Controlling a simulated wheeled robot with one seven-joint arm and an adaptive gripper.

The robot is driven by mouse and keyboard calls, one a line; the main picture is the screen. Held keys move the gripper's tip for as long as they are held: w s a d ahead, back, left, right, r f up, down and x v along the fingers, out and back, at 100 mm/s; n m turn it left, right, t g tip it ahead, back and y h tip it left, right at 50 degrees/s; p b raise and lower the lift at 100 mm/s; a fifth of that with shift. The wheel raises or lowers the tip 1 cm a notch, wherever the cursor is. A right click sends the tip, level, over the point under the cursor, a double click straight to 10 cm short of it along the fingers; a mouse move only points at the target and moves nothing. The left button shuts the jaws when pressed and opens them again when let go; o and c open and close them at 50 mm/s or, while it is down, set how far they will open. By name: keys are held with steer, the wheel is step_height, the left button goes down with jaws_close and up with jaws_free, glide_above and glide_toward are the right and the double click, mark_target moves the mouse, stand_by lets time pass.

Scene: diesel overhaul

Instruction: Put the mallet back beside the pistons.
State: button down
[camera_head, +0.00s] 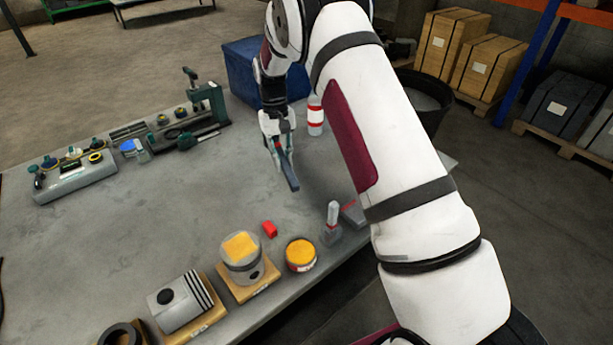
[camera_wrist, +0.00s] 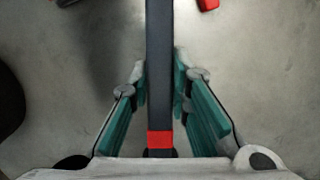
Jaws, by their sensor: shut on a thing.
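My gripper (camera_head: 280,150) is above the grey table and shut on a long dark bar (camera_head: 289,172). In the wrist view the bar (camera_wrist: 159,65) runs straight up between the teal fingers (camera_wrist: 160,100), with a red band near my palm. No mallet head shows on it, so I cannot tell whether it is the mallet. Nearer the front edge, one piston (camera_head: 241,262) stands on a wooden block with a yellow patch on top. Another piston (camera_head: 180,301) with dark rings lies on its side on a wooden block.
An orange-topped tin (camera_head: 300,254), a small red block (camera_head: 269,229) and a grey tool with a pale knob (camera_head: 332,225) are near the pistons. A red-and-white bottle (camera_head: 315,117) and blue box (camera_head: 250,75) are behind. Mid-table is clear.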

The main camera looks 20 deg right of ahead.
mark_target(290, 169)
steer(key=s+m, duration=0.1)
steer(key=s+f+m+y, duration=0.1)
steer(key=m, duration=0.1)
steer(key=s+d+f+m+b, duration=0.1)
steer(key=m, duration=0.1)
steer(key=shift+s+f+m+t+y+b, duration=0.2)
steer(key=shift+s+f+m+y, duration=0.4)
steer(key=shift+f+m, duration=0.9)
steer(key=shift+s+f+m+t+y+b, duration=0.1)
steer(key=shift+s+f+m+t+y, duration=0.15)
steer(key=shift+s+f+m, duration=0.85)
steer(key=shift+s+f+m+t+y+b, duration=0.1)
steer(key=shift+s+f+m+t+y, duration=0.25)
steer(key=shift+f+m, duration=1.45)
steer(key=shift+r+m, duration=0.25)
steer(key=shift+m, duration=0.15)
steer(key=shift+f+b, duration=0.3)
steer(key=shift+f, duration=0.6)
steer(key=c, duration=1.4)
jaws_free()
